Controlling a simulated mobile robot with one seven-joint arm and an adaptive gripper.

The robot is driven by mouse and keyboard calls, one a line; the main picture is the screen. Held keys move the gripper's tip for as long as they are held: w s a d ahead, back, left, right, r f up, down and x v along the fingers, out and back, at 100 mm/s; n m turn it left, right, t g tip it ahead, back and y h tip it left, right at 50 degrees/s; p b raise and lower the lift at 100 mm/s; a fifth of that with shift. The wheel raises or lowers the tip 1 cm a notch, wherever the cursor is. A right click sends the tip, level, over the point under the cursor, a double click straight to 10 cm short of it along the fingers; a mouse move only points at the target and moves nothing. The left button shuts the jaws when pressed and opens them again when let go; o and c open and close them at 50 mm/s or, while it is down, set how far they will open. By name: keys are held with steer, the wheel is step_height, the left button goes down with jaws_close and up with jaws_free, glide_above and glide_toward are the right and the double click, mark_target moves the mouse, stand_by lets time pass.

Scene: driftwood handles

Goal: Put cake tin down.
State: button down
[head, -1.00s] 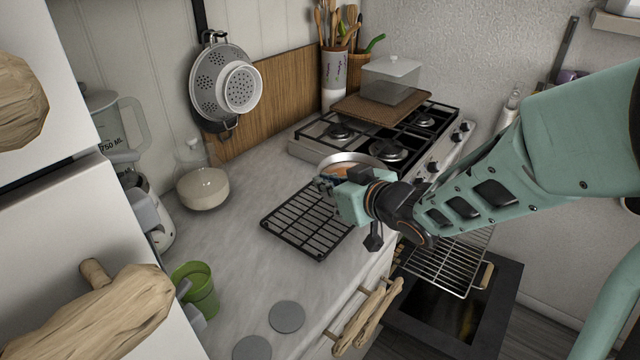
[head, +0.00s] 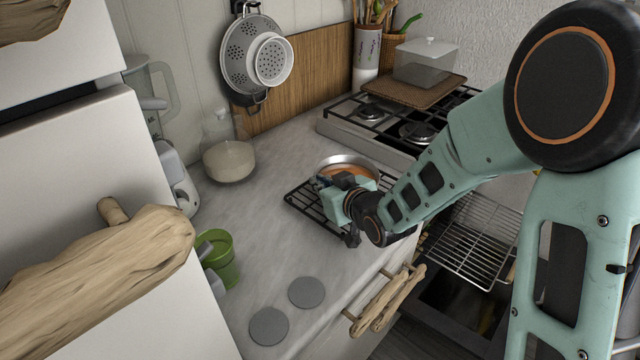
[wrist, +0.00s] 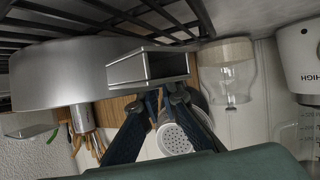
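The cake tin (head: 348,162) is a round metal pan with an orange-brown filling, over the back right part of a black wire rack (head: 302,203) on the counter. In the wrist view, which is upside down, the tin's silver side (wrist: 65,75) lies close against the rack bars (wrist: 215,14); I cannot tell whether it rests on them. My gripper (head: 326,182) is at the tin's near left side. In the wrist view its dark fingers (wrist: 156,95) close on a hollow rectangular metal tab beside the tin wall. Finger contact is partly hidden.
The gas stove (head: 415,132) stands behind, with a board (head: 440,97) and clear box. A glass jar (head: 228,160), green cup (head: 218,262) and grey discs (head: 307,292) stand left and front. Counter left of the rack is clear. An oven rack (head: 470,245) sits lower right.

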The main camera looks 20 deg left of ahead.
steer(key=c, duration=2.1)
jaws_free()
steer(key=shift+s+d, duration=0.1)
steer(key=v, duration=1.2)
steer(key=shift+p, duration=0.35)
